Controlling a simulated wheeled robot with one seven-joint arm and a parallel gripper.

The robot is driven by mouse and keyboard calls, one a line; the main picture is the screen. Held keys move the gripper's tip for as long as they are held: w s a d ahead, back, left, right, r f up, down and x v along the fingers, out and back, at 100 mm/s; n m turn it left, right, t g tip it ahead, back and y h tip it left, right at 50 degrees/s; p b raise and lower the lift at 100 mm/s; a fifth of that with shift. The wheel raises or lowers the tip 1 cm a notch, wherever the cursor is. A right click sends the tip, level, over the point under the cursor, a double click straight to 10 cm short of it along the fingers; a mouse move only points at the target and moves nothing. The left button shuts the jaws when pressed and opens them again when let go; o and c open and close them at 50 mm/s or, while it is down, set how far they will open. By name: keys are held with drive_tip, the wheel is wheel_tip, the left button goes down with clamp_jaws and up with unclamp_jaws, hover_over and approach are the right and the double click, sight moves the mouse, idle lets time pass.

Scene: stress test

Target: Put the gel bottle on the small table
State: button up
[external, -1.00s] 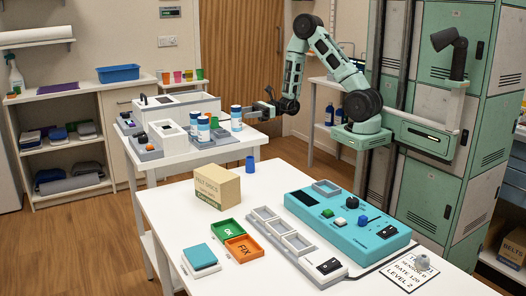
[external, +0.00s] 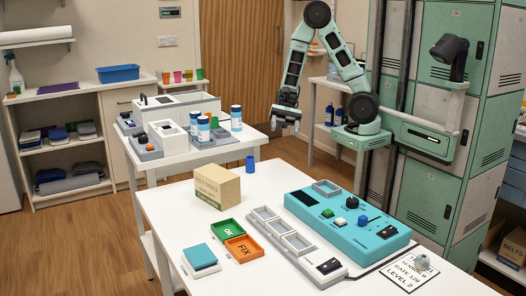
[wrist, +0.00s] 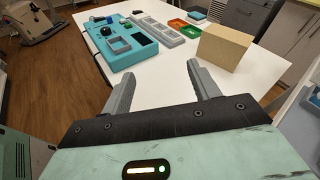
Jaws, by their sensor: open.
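Several white-and-blue cylinders (external: 236,118) stand upright on the front of the white back table. Two dark blue bottles (external: 329,115) stand on a side shelf behind my arm, partly hidden. I cannot tell from the pictures which of these is the gel bottle, nor which table is the small one. My gripper (external: 287,127) hangs in the air right of the back table, fingers pointing down. In the wrist view its two fingers (wrist: 157,80) are apart with nothing between them.
Grey equipment (external: 165,137) crowds the back table. Green lockers (external: 440,175) stand right.

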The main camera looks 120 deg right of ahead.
drive_tip(key=s+a+f+n+g+h, duration=0.1)
drive_tip(key=s+a+n+g+h, duration=0.3)
drive_tip(key=a+n, duration=0.7)
drive_tip(key=s+a+n+g+h, duration=0.4)
drive_tip(key=s+a+n+h, duration=0.3)
drive_tip(key=n, duration=1.2)
drive_tip(key=s+a, duration=0.4)
drive_tip(key=s, duration=0.2)
drive_tip(key=shift+f+g+h, duration=0.35)
drive_tip(key=shift+g+h, duration=0.05)
drive_tip(key=shift+s, duration=0.1)
